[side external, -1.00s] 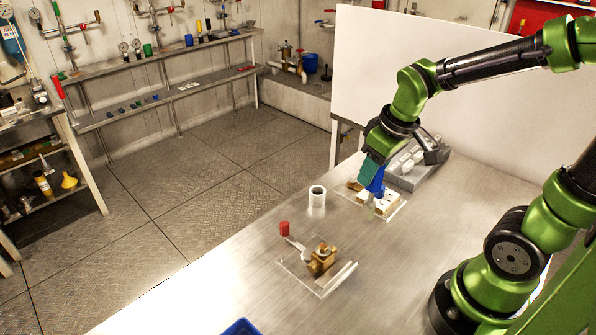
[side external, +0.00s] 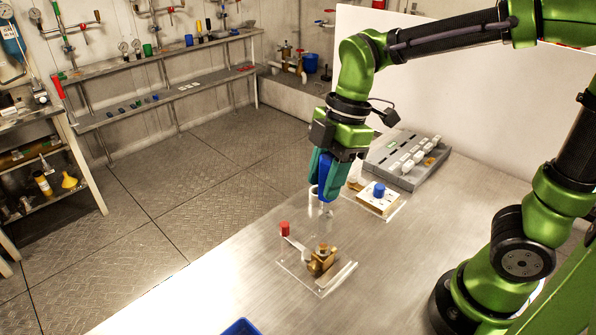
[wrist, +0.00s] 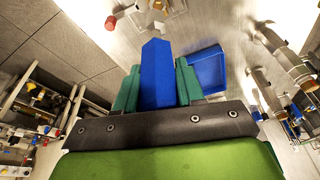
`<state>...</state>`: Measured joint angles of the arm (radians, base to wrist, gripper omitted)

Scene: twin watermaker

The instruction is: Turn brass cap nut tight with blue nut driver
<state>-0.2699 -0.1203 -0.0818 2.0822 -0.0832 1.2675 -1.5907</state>
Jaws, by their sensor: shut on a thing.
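My gripper (side external: 327,192) has teal fingers shut on the blue nut driver (side external: 322,168), pointing down above the table. In the wrist view the driver's faceted blue handle (wrist: 157,75) sits between the two fingers (wrist: 157,100). Its lower end is small and hard to make out. The brass fitting (side external: 322,262) stands on a clear plate in front of the gripper, apart from the driver. A round brass piece (side external: 322,246) shows on its top; I cannot tell whether it is the cap nut. The fitting is partly cut off in the wrist view (wrist: 160,5).
A red-topped lever (side external: 284,229) rises beside the fitting. A block with a blue cap (side external: 379,190) and a grey rack (side external: 405,160) are at the right. A blue bin (side external: 240,328) is at the front edge.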

